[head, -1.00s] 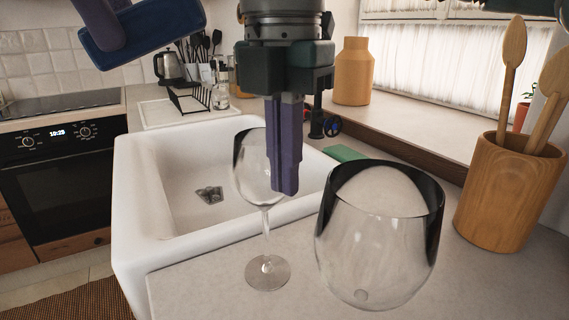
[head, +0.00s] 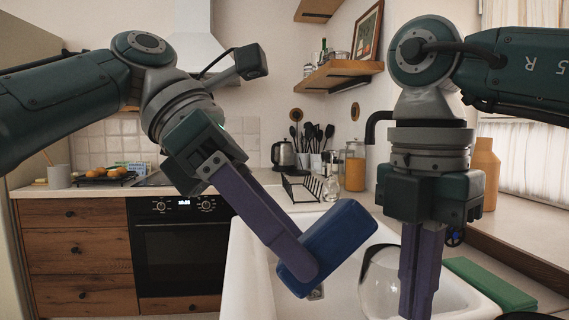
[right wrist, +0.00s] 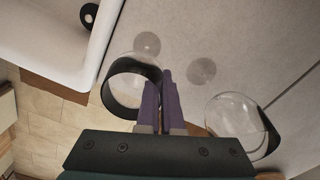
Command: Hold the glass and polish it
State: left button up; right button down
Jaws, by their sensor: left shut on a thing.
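A clear wine glass (head: 378,287) with a dark band at its rim is partly hidden behind my right gripper (head: 419,300) in the head view. In the right wrist view its bowl (right wrist: 122,92) lies against the narrow, nearly closed fingers of my right gripper (right wrist: 160,82). The rim wall seems to pass between the fingertips, but I cannot tell whether they press on it. My left gripper (head: 303,268) is shut on a blue sponge-like block (head: 343,240), tilted above the sink, left of the glass and apart from it.
A second clear glass (right wrist: 235,118) stands to the right in the right wrist view. The white sink (head: 258,255) is below my left gripper. A black dish rack (head: 303,187) stands behind the sink.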

pick_arm(q)
jog(key=f+n+h, duration=0.2)
jog(key=h, duration=0.1)
jog(key=f+n+h, duration=0.1)
jog(key=f+h, duration=0.1)
jog(key=shift+d, duration=0.25)
jog(key=a+f+n+t+h, duration=0.4)
jog(key=a+f+n+t, duration=0.1)
jog(key=t, duration=0.2)
jog(key=x, duration=0.6)
jog(key=shift+w+f, duration=0.2)
jog(key=shift+w, duration=0.2)
jog(key=shift+x, duration=1.05)
dwell(0.8)
